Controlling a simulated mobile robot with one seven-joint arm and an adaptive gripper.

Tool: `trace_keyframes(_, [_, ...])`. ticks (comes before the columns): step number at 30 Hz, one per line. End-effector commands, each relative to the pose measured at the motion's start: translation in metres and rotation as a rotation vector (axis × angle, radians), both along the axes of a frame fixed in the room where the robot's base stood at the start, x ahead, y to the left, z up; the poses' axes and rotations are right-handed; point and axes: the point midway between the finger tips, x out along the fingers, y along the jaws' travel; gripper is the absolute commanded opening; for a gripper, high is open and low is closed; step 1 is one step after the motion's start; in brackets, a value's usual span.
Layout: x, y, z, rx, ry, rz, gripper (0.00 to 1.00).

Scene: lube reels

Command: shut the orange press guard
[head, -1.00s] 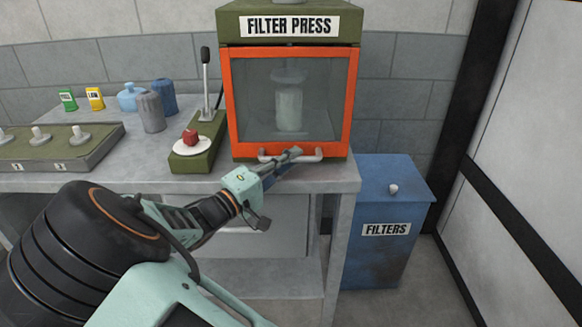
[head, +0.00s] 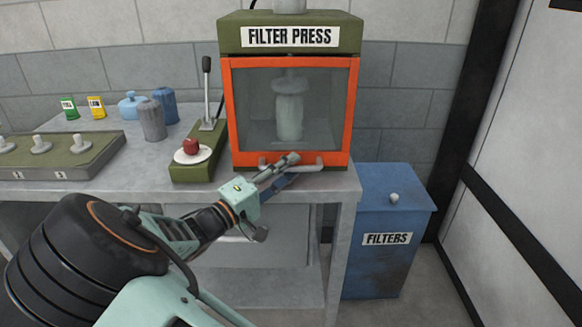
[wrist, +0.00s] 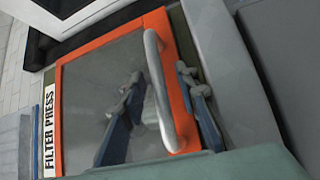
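The orange press guard (head: 227,115) is a framed clear window on the front of the green filter press (head: 345,33). It covers the front opening and looks down; a small gap cannot be ruled out. Its pale bar handle (head: 308,166) runs along the bottom edge. My gripper (head: 290,168) is at this handle. In the wrist view, the handle (wrist: 158,90) passes between the two spread fingers of my gripper (wrist: 163,83), with space visible on both sides. A pale canister (head: 289,112) stands behind the window.
A lever (head: 207,85) and a red button (head: 191,146) stand left of the press on the bench (head: 130,188). Bottles and small cartons sit farther left. A blue filters bin (head: 390,215) stands at the right.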

Motion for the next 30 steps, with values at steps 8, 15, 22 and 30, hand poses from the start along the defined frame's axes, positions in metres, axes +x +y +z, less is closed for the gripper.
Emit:
trace_keyframes(8, [-0.038,0.044,-0.007,0.001,0.001,0.006,0.29])
trace_keyframes(15, [-0.065,0.072,-0.012,0.000,-0.001,0.003,0.29])
trace_keyframes(22, [-0.074,0.081,-0.014,0.000,0.000,0.002,0.29])
trace_keyframes(30, [-0.073,0.080,-0.014,0.003,0.002,-0.002,0.29])
